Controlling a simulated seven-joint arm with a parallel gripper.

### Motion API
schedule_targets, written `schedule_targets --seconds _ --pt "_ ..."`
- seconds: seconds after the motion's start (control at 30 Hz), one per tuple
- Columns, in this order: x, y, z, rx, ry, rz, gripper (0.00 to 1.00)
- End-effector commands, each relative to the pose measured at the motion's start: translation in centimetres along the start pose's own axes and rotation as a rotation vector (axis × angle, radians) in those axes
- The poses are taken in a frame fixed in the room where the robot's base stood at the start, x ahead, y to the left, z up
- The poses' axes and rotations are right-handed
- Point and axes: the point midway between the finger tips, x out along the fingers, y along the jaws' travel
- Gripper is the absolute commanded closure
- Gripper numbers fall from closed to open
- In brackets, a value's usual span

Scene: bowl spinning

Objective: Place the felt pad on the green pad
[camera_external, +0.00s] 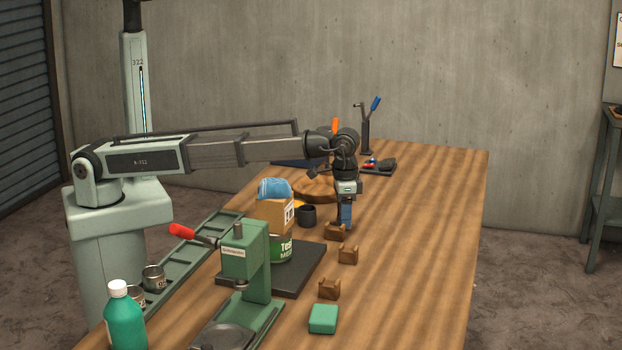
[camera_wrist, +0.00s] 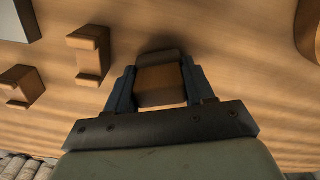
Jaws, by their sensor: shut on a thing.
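My gripper (camera_external: 346,222) points down over the right middle of the table. In the wrist view my gripper (camera_wrist: 160,88) has its two dark fingers on either side of a brown notched block (camera_wrist: 160,82) and is shut on it. In the external view this brown block (camera_external: 335,232) is low at the fingertips, and I cannot tell if it touches the table. A green pad (camera_external: 323,319), a small rounded block, lies near the table's front. I cannot pick out a separate felt pad by its look.
Two more brown notched blocks (camera_external: 348,254) (camera_external: 329,288) stand between my gripper and the green pad. A green press (camera_external: 246,262) with a red handle, a dark plate (camera_external: 305,265) and a cardboard box (camera_external: 273,213) are to the left. The table's right side is clear.

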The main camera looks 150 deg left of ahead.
Motion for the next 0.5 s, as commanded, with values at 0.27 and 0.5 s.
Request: schedule_targets --seconds 0.27,0.5 --pt "-3.7 0.0 -0.1 0.0 0.002 0.001 0.82" --pt "-7.5 0.0 -0.1 0.0 0.002 0.001 0.82"
